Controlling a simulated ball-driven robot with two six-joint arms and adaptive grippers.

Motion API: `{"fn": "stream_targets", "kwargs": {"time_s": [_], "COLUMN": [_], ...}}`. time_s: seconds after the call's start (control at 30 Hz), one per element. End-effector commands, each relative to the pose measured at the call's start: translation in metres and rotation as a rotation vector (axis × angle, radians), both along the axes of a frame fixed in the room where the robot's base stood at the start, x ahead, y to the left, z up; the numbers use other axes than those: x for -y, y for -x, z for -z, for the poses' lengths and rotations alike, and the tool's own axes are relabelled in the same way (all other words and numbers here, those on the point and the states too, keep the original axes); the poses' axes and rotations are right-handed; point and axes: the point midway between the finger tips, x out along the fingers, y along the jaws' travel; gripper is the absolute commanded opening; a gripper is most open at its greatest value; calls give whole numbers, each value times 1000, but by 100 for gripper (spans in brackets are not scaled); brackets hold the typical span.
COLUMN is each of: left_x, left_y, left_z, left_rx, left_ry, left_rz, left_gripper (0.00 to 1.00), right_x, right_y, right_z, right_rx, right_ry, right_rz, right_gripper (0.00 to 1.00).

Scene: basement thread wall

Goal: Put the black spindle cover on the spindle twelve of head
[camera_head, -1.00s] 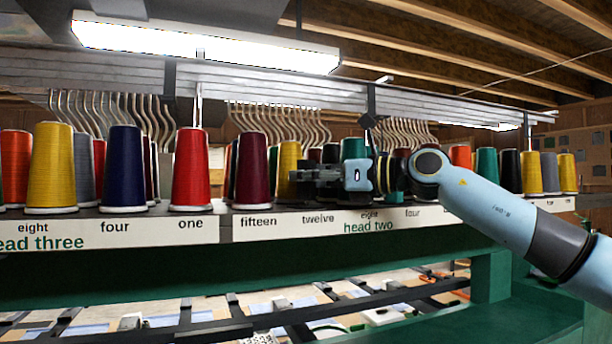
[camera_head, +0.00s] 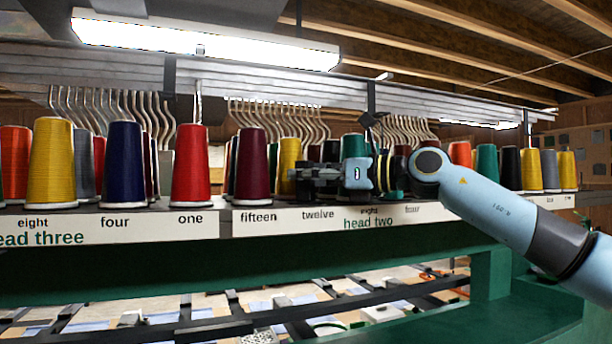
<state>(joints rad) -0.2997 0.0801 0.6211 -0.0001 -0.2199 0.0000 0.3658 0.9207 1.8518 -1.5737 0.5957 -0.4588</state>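My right gripper (camera_head: 308,182) reaches in from the right, pointing left, in front of the cones on the ledge. Its dark fingers are just above the label "twelve" (camera_head: 318,214) on the "head two" strip. They hide what stands there at spindle height, and I cannot tell whether they touch anything. Seen from the side against dark cones, the fingers do not show whether they are open or shut. I cannot pick out the black spindle cover for certain; a dark shape (camera_head: 331,150) shows behind the gripper. My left gripper is not in view.
A dark red cone (camera_head: 252,168) stands above "fifteen" and a yellow cone (camera_head: 289,163) just left of my fingers. A red cone (camera_head: 191,170) stands above "one". More cones fill the ledge on both sides. Metal hooks hang behind; a green beam (camera_head: 130,265) runs below.

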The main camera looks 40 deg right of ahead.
Motion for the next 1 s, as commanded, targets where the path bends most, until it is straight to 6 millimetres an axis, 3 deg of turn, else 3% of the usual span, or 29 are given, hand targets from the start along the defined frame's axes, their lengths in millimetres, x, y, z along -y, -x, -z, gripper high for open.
{"fn": "stream_targets", "kwargs": {"time_s": [0.1, 0.47, 0.8, 1.0], "left_x": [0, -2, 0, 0], "left_y": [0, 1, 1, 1], "left_z": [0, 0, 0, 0], "left_rx": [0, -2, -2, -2], "left_ry": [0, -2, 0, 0], "left_rz": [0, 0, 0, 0], "left_gripper": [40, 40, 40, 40], "right_x": [0, 0, 0, 0], "right_y": [0, 0, 0, 0], "right_z": [0, -8, -74, -97], "right_rx": [0, 3, 6, 2], "right_ry": [0, 2, 1, 0], "right_rz": [0, -1, 0, 0], "right_gripper": [50, 50, 50, 50]}}
